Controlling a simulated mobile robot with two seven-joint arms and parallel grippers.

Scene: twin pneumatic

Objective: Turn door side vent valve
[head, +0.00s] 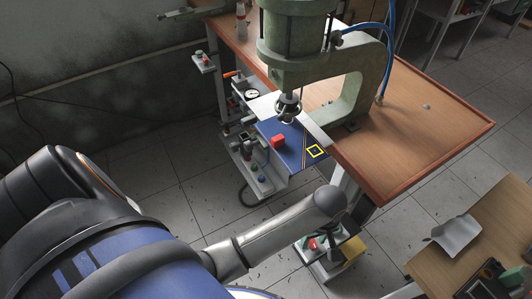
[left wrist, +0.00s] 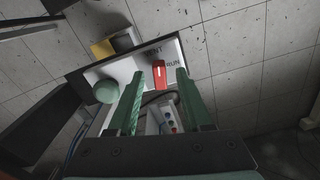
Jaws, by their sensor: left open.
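The vent valve's red lever (left wrist: 160,75) stands on a pale panel (left wrist: 124,66) with lettering ending in "NT" and "RUN" beside it. My left gripper (left wrist: 159,73) is open, with one green finger on each side of the lever and a gap visible on both sides. Whether the tips reach past the lever is hard to judge. A round green knob (left wrist: 106,91) sits left of the left finger. In the head view my left gripper (head: 318,242) is small and partly hidden at a low unit below the table, with the red lever showing there. My right gripper is not in view.
A green press (head: 300,45) stands on the wooden table (head: 420,110), with a blue plate (head: 290,150) under its ram. A control unit with knobs (head: 250,165) hangs at the table's left. A second table (head: 480,235) is at lower right. Tiled floor is open at left.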

